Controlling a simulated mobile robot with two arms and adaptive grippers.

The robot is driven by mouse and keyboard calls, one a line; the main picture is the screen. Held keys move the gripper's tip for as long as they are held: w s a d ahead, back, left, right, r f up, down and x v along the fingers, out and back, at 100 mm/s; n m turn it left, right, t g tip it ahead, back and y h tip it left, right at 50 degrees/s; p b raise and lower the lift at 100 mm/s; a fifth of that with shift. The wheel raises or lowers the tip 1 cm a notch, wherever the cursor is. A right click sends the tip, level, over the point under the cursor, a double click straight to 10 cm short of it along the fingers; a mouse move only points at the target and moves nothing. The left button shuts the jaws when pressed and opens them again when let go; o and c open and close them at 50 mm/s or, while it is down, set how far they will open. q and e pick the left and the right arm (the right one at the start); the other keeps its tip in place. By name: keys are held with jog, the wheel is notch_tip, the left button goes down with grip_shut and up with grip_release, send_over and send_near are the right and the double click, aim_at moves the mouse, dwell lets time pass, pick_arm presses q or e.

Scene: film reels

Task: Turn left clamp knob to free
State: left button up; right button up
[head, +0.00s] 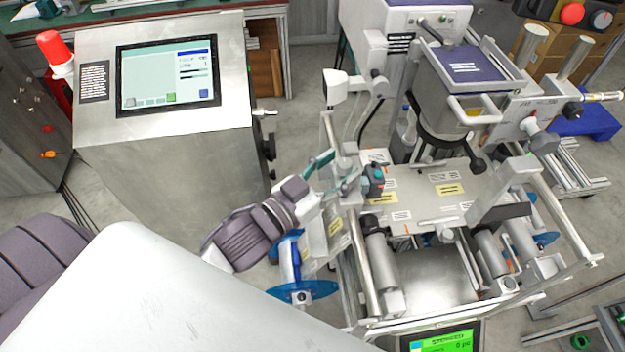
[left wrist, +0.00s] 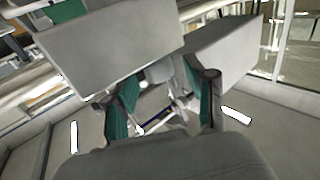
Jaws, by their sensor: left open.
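My left gripper (head: 344,172) reaches in from the lower left in the head view, its two teal-padded fingers spread apart with nothing held between them. Just right of its fingertips is a small dark teal knob (head: 375,180) with a red mark, on the left side of the machine's metal plate; it looks like the left clamp knob. I cannot tell whether the fingers touch it. In the left wrist view the open fingers (left wrist: 158,112) point at grey machine blocks, and the knob cannot be made out. My right gripper is not in view.
The metal plate (head: 425,205) with labels lies right of the gripper. Blue reel discs (head: 302,291) and rollers (head: 381,262) sit below. A grey console with a touchscreen (head: 168,75) stands at the left. A labelling unit (head: 465,66) rises behind the plate.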

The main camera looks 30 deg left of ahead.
pick_arm(q)
jog(key=v, duration=1)
jog(key=shift+s, duration=0.1)
